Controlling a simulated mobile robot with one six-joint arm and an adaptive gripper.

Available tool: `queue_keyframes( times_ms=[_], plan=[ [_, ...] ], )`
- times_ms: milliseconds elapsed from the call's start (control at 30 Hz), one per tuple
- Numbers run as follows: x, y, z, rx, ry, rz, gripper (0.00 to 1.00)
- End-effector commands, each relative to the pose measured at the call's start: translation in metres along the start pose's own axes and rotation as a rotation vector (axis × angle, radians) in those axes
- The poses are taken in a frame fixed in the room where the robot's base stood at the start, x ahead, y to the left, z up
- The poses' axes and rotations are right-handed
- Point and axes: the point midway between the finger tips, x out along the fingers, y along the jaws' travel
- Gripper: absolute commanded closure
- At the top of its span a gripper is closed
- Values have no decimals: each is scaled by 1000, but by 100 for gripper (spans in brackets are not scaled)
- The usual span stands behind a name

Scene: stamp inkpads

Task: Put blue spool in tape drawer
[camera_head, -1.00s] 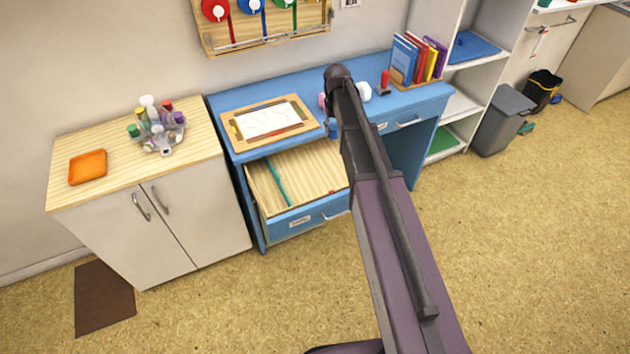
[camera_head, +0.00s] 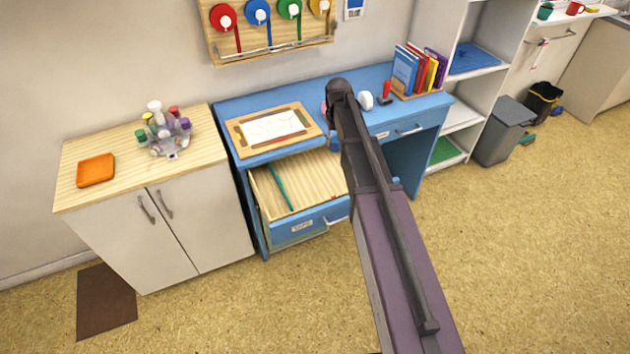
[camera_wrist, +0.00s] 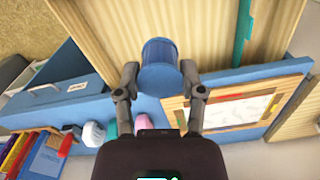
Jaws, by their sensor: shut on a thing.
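The blue spool (camera_wrist: 160,65) is a small blue cylinder between the two fingertips of my gripper (camera_wrist: 159,74), which is shut on it. In the head view the spool shows as a small blue bit (camera_head: 334,144) beside my arm, near the desk's front edge. An open drawer (camera_head: 312,180) with a pale wooden inside and a blue, labelled front is in the left of the blue desk. A long green strip (camera_head: 280,186) lies in it. In the wrist view the spool overlaps the drawer's wooden inside (camera_wrist: 205,40). The label is too small to read.
A framed drawing board (camera_head: 236,136) lies on the desk above the drawer. A shut drawer (camera_head: 412,126) is at right. Books (camera_head: 418,70), a red-handled stamp (camera_head: 386,92) and a white object (camera_head: 365,100) stand on the desk. A white cabinet (camera_head: 150,235) stands left.

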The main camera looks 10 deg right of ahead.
Motion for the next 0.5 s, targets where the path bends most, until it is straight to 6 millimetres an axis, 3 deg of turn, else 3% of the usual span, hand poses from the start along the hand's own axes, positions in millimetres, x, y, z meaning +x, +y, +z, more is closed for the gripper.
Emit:
queue_keyframes(
  times_ms=[267, 500],
  plan=[
    [21, 2, -6, 60, 0, 0, 87],
    [59, 3, -18, 186, 1, -1, 87]
  ],
)
